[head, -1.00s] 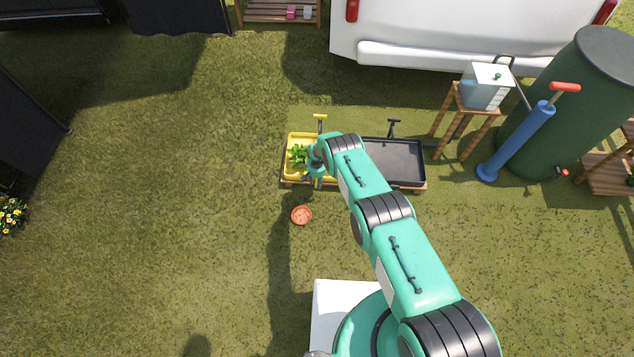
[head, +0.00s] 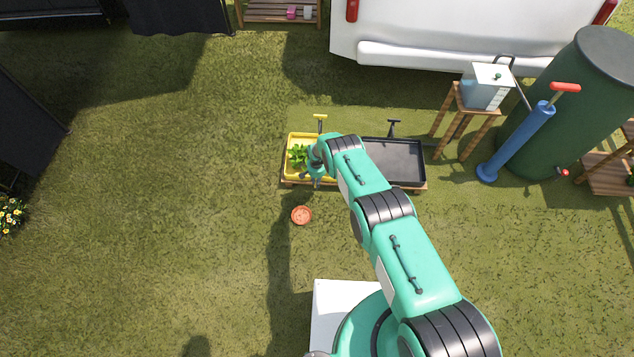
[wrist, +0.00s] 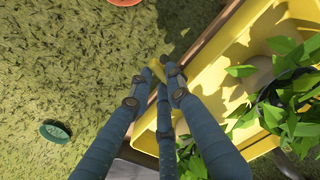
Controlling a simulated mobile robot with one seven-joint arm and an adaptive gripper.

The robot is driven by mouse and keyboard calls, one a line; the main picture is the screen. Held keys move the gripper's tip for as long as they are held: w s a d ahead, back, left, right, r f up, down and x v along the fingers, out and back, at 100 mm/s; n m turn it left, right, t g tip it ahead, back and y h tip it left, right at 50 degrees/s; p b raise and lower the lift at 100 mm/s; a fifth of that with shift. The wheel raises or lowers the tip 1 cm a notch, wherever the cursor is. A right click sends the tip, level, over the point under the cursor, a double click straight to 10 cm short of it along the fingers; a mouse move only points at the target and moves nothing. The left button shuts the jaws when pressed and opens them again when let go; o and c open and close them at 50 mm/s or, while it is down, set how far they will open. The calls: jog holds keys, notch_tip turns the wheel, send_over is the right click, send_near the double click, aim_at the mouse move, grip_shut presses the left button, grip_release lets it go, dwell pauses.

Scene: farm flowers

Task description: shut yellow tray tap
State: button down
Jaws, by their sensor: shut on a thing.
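The yellow tray (head: 304,136) stands at centre in the head view, beside a black tray (head: 398,160). A leafy green plant in a pot (head: 297,156) sits in it. In the wrist view the yellow tray (wrist: 237,55) fills the right side, with the plant's leaves (wrist: 285,105) over it. My gripper (head: 316,182) also shows in the head view.
An orange saucer (head: 301,215) lies on the grass just in front of the trays. A small green disc (wrist: 55,131) lies on the grass in the wrist view. A blue pump (head: 518,140), a stool with a water container (head: 485,88) and a green barrel (head: 575,110) stand at right.

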jog(key=m, duration=0.4)
jog(key=shift+a, duration=0.15)
jog(key=m, duration=0.4)
jog(key=shift+a, duration=0.15)
jog(key=m, duration=0.3)
jog(key=shift+a+m, duration=0.1)
jog(key=shift+m, duration=0.2)
jog(key=m, duration=0.4)
jog(key=shift+w+a, duration=0.1)
jog(key=shift+w, duration=0.05)
jog(key=c, duration=1.6)
grip_release()
jog(key=shift+c, duration=0.2)
jog(key=shift+r, duration=0.25)
